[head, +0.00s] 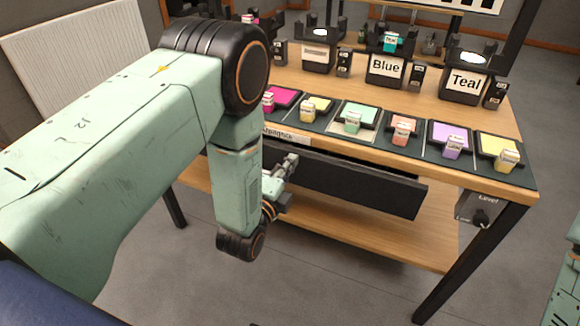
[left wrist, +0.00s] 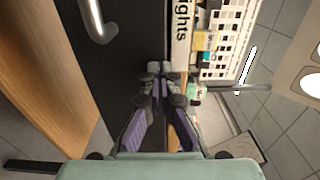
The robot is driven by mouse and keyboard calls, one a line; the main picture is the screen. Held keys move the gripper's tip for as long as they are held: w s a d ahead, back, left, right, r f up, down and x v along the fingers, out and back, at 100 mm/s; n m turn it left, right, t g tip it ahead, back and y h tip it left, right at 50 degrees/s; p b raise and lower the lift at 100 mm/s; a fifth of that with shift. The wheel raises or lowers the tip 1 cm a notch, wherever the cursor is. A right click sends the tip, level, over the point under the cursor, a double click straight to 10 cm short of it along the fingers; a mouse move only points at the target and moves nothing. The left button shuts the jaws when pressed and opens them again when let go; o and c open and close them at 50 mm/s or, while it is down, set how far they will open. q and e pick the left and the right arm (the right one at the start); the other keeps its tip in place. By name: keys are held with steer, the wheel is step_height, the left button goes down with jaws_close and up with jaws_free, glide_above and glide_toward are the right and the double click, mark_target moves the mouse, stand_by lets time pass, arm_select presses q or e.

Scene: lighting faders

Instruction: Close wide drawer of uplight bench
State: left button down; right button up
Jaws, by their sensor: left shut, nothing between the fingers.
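The wide drawer (head: 365,190) is a long black drawer under the wooden uplight bench (head: 466,172). It stands out a little from beneath the bench top, with a dark gap above its front. My left gripper (head: 289,165) is shut and empty at the left part of the drawer front. In the left wrist view the shut fingertips (left wrist: 160,70) are over the dark drawer front (left wrist: 130,45), near the white label strip (left wrist: 181,45). I cannot tell whether they touch it. A silver handle (left wrist: 98,22) shows on the dark panel. My right gripper is out of view.
Coloured pads with small blocks line the bench's front edge, such as the green pad (head: 355,115). Black stands labelled Blue (head: 386,68) and Teal (head: 466,84) are behind. A lower shelf (head: 340,220) lies below the drawer. Grey floor in front is clear.

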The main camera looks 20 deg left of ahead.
arm_select(q)
steer(key=shift+w, duration=0.2)
steer(key=w, duration=0.2)
steer(key=shift+w+d, duration=0.1)
steer(key=shift+w, duration=0.2)
steer(key=shift+s, duration=0.15)
stand_by(0.3)
